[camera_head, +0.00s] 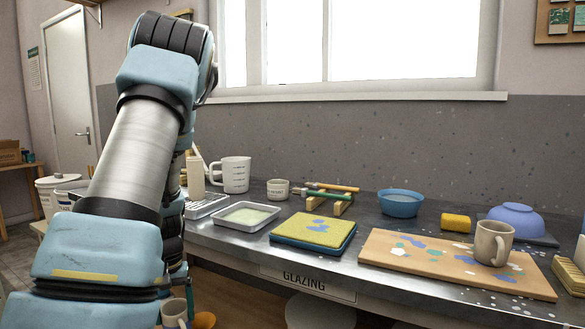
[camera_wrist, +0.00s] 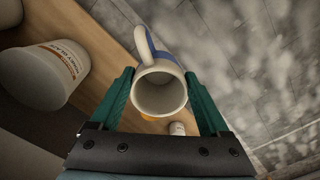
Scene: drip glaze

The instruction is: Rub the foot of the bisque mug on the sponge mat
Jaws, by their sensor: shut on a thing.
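In the wrist view my gripper (camera_wrist: 160,88) is shut on a pale mug (camera_wrist: 160,93), one green finger on each side. Its open mouth faces the camera; a blue patch shows on its outer wall near the handle, and its foot is hidden. The sponge mat (camera_head: 340,226), yellow-green with blue smears, lies on a blue base on the table, right of my arm and apart from the held mug.
A board (camera_head: 393,264) with glaze spots bears another beige mug (camera_head: 492,245). A shallow tray (camera_head: 233,220), a blue bowl (camera_head: 400,204), a yellow sponge (camera_head: 455,222) and brushes on a rest stand around the mat. A labelled white bucket (camera_wrist: 47,75) is left of the held mug.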

